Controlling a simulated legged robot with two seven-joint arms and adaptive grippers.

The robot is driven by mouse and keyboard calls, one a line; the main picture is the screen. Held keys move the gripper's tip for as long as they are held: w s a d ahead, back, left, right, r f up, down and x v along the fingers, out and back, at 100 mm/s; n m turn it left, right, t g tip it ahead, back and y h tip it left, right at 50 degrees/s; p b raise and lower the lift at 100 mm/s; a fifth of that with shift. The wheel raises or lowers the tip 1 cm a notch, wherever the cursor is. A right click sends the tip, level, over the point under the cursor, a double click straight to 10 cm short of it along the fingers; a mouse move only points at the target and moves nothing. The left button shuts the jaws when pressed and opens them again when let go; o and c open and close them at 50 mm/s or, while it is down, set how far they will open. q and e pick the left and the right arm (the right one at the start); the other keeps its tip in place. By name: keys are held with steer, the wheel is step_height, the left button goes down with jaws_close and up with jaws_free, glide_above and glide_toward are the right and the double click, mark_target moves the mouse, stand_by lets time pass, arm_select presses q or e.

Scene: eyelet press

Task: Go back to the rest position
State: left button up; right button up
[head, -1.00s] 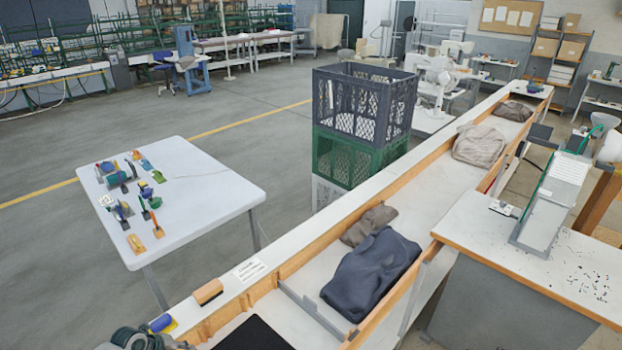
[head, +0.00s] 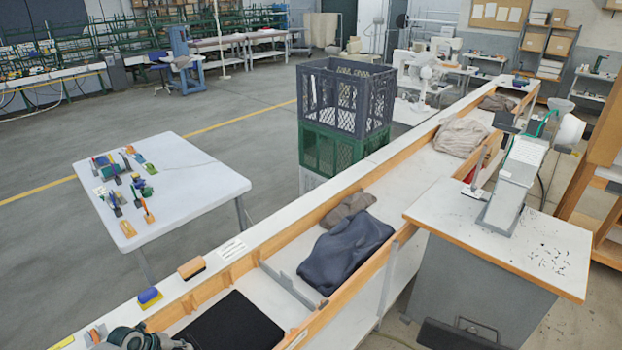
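Neither gripper's fingers show in the head view. A grey and teal rounded part at the bottom left edge appears to be part of my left arm, cut off by the frame. Nothing of my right arm shows. The long bench (head: 228,249) with wooden rails runs from bottom left to top right. On it lie a dark blue cloth bag (head: 345,250), a brown bag (head: 347,207) behind it and a beige bag (head: 461,136) farther along. A grey press-like machine (head: 510,183) stands on the side table (head: 460,212) at right.
A white table (head: 205,180) with several small tools stands at left. Stacked crates (head: 345,98) stand behind the bench. Floor left of the table is clear.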

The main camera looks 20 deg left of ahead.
arm_select(q)
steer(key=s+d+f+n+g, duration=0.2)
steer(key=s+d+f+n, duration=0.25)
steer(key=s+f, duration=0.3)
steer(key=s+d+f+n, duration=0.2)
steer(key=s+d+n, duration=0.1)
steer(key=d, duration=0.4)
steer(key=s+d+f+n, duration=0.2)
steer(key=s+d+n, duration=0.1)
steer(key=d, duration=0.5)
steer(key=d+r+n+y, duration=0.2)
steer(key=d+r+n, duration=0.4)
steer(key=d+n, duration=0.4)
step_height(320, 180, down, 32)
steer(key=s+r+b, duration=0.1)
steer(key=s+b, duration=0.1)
steer(key=b, duration=0.4)
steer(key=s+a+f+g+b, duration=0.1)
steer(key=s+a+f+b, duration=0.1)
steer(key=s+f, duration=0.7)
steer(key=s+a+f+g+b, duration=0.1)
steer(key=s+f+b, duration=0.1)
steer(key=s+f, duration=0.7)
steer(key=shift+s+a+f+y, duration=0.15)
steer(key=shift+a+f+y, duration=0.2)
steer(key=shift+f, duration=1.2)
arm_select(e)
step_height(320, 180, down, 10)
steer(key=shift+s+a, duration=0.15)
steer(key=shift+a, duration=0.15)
